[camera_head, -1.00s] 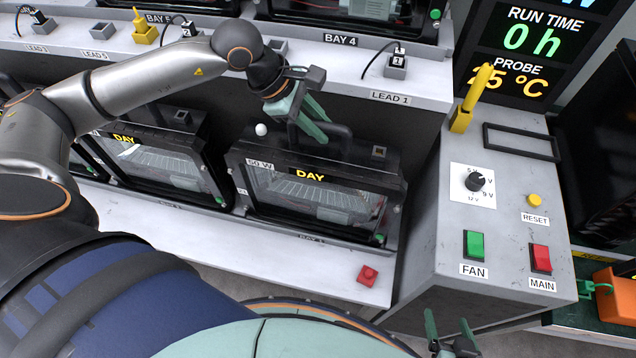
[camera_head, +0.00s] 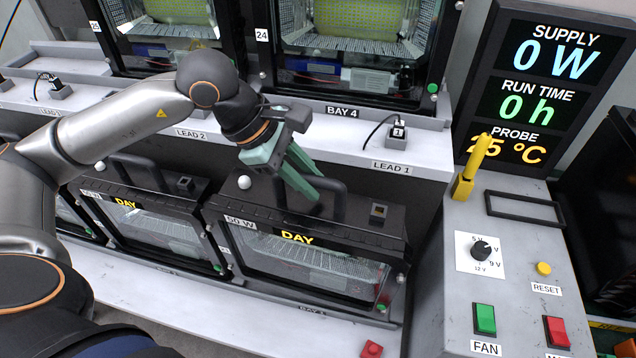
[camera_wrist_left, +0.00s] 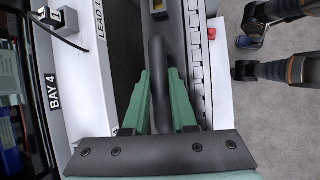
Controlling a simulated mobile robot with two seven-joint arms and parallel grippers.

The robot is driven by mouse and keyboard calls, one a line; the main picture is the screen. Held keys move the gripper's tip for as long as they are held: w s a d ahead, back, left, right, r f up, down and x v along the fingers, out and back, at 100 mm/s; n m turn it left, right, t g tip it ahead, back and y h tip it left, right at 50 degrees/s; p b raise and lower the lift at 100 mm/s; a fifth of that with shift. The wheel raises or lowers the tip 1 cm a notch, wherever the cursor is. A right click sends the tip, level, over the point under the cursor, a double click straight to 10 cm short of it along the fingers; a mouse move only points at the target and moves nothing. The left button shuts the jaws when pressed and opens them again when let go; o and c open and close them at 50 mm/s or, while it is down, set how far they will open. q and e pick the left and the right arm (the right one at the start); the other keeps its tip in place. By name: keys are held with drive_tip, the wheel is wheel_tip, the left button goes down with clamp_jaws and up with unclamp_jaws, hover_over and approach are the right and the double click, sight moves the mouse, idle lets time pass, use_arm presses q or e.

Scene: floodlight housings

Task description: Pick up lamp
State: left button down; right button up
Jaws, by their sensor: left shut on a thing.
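The lamp is a black floodlight housing (camera_head: 300,263) marked "50 W" and "DAY", with a glass front and a loop handle (camera_head: 339,204) on top. It is over the BAY 1 place on the front ledge and appears raised slightly. My left gripper (camera_head: 303,184) is shut on this handle from above. In the left wrist view the green fingers (camera_wrist_left: 160,95) lie on either side of the dark handle (camera_wrist_left: 158,65). The lamp's underside is hidden. My right gripper is not in view.
Another DAY lamp (camera_head: 165,230) stands close on the left. A grey control box (camera_head: 462,265) with a yellow lever (camera_head: 473,165) stands close on the right. The lead shelf (camera_head: 335,139) runs behind the lamp. A red button (camera_head: 371,349) sits on the front ledge.

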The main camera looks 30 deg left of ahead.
use_arm(q)
drive_tip(key=s+r+b, duration=0.4)
drive_tip(key=s+r, duration=0.1)
drive_tip(key=s, duration=0.4)
drive_tip(key=shift+s+a+r, duration=0.15)
drive_tip(key=shift+s+r, duration=0.1)
drive_tip(key=shift+s, duration=0.15)
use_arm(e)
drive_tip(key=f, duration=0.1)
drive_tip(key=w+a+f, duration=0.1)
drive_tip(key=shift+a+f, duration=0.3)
use_arm(q)
drive_tip(key=shift+s, duration=0.1)
